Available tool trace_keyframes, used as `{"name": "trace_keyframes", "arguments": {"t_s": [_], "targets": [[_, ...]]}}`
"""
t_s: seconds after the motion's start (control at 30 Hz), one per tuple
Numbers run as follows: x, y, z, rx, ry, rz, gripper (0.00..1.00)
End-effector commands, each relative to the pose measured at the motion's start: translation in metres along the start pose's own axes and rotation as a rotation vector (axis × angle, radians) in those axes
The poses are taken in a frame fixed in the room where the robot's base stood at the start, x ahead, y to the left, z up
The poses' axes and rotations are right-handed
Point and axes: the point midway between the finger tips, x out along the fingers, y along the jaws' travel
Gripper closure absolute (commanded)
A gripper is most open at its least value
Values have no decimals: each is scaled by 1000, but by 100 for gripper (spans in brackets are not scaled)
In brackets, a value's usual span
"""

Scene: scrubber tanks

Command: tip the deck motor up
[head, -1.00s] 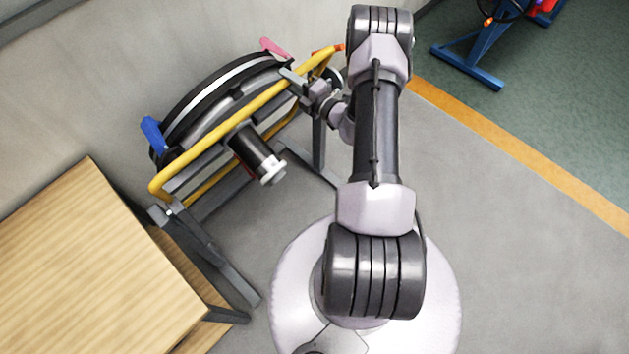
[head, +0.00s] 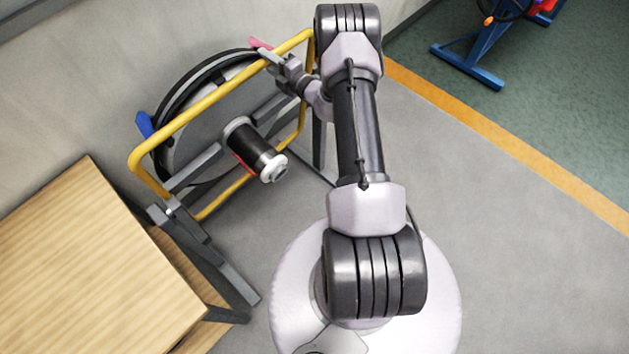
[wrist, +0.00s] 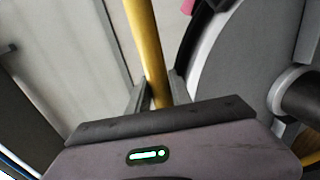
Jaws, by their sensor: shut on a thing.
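The deck (head: 210,122) is a round grey disc with a black rim, set in a yellow tube frame (head: 215,96) on a dark stand. Its black cylindrical motor (head: 256,148) juts out from the disc's face toward the lower right. The deck stands steeply tilted. My gripper (head: 281,66) is at the upper right part of the yellow frame. In the wrist view the yellow tube (wrist: 148,52) runs down between the jaws (wrist: 160,108), which are shut on it. The motor shows partly at the right edge of the wrist view (wrist: 302,97).
A wooden table (head: 85,265) stands at the lower left, close to the stand's leg (head: 225,272). A grey wall is behind the deck. A blue stand (head: 472,62) is at the upper right. The grey floor on the right is clear.

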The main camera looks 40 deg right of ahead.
Motion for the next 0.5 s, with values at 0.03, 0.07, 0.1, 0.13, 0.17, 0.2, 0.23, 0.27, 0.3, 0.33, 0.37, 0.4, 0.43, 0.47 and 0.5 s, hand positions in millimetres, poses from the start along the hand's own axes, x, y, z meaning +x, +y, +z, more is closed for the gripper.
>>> {"name": "trace_keyframes", "arguments": {"t_s": [0.03, 0.07, 0.1, 0.13, 0.17, 0.2, 0.23, 0.27, 0.3, 0.33, 0.37, 0.4, 0.43, 0.47, 0.5], "targets": [[7, -1, -1, -2, 2, 3, 100], [12, -1, 0, -4, 2, 3, 100], [17, -2, 0, -3, 1, 2, 100], [21, -1, 0, -3, 2, 3, 100], [26, -1, -1, -4, 2, 2, 100], [31, -2, -1, -2, 1, 2, 100], [35, -2, 0, -3, 1, 2, 100], [39, -2, 0, -3, 2, 1, 100], [44, -2, 0, -2, 1, 2, 100], [46, -1, 0, -3, 1, 1, 100], [49, -1, 0, -2, 1, 1, 100], [50, -1, 0, -1, 1, 1, 100], [51, 0, 0, 0, 1, 0, 100], [52, 0, 0, 0, 1, 0, 100], [52, 0, 0, 0, 1, 0, 100]]}}
